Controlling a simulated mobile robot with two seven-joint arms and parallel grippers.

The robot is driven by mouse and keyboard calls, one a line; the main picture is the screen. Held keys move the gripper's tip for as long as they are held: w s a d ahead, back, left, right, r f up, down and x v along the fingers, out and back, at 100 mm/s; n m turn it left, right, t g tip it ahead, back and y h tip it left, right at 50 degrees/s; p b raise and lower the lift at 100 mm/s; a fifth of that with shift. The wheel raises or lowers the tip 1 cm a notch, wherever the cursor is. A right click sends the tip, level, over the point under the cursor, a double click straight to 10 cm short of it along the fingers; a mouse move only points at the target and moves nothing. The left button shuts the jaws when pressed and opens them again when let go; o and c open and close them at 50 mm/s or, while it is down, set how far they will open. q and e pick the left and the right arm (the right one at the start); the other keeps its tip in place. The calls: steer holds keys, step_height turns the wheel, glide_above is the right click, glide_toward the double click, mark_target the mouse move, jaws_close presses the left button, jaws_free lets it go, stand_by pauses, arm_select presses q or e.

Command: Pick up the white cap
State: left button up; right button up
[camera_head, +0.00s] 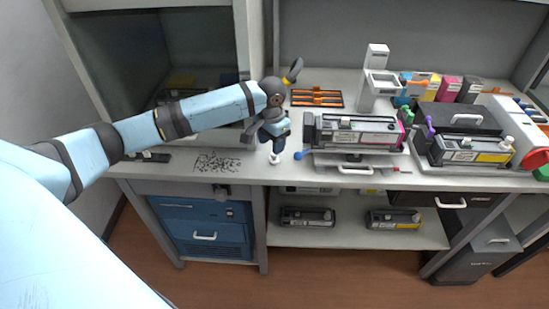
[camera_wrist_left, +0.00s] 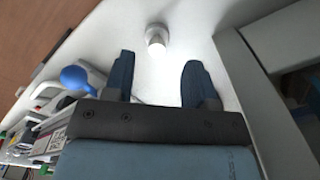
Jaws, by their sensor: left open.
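The white cap (camera_head: 275,159) is small and stands on the pale worktop near its front edge. It also shows in the left wrist view (camera_wrist_left: 156,40), just beyond the gap between my fingers. My left gripper (camera_head: 278,145) points down over the worktop, right by the cap in the head view. In the left wrist view its two dark blue fingers (camera_wrist_left: 157,72) are apart with nothing between them. The cap looks upright and free of the fingers. My right gripper is not in view.
A blue bulb (camera_head: 298,156) lies right of the cap, beside a toner cartridge (camera_head: 358,130) on a stand. An orange-and-black tray (camera_head: 317,97) lies behind. A dark speckled patch (camera_head: 217,162) is to the left. The worktop's front edge is close to the cap.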

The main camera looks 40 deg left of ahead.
mark_target(274, 158)
arm_select(q)
steer(key=shift+w+d+f, duration=0.1)
steer(key=shift+w+f, duration=0.05)
steer(key=shift+f, duration=1.2)
steer(key=shift+w+d+f, duration=0.1)
steer(key=shift+w+f, duration=0.05)
steer(key=shift+f, duration=1.2)
jaws_close()
